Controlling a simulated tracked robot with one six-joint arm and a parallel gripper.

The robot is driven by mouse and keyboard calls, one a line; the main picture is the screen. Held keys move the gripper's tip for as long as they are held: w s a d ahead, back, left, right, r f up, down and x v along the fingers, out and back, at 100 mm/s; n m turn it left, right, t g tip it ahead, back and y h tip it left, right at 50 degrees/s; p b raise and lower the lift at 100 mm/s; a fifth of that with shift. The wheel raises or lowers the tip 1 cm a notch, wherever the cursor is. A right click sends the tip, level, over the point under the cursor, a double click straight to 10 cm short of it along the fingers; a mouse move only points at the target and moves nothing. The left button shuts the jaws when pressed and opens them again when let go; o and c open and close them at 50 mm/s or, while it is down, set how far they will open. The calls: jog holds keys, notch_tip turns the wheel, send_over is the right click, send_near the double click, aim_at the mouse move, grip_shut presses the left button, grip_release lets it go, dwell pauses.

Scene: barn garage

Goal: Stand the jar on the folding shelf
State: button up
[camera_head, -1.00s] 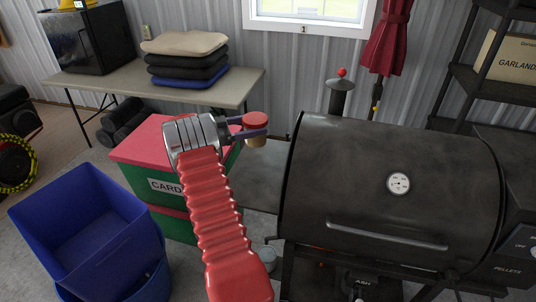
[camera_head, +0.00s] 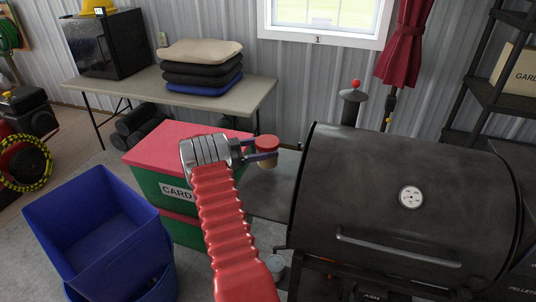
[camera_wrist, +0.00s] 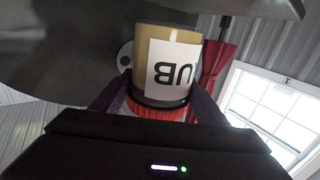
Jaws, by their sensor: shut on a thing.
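The jar (camera_head: 267,146) has a red lid and a tan body. It is held in my gripper (camera_head: 264,156), whose purple fingers are shut on it near the lid. In the head view it looks roughly upright, above the grey folding shelf (camera_head: 265,192) on the grill's left side. Whether the jar touches the shelf cannot be told, but it appears to be above it. My red sleeved arm hides part of the shelf's left side.
The black grill (camera_head: 400,190) stands just right of the shelf. Red-and-green boxes (camera_head: 165,145) stand left of it, behind my arm. A blue bin (camera_head: 95,225) is at the front left. A table (camera_head: 215,100) with folded cushions is behind.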

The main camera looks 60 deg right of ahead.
jog(key=shift+f, duration=1.85)
jog(key=shift+f, duration=0.1)
jog(key=o, duration=1.3)
jog(key=v, duration=1.2)
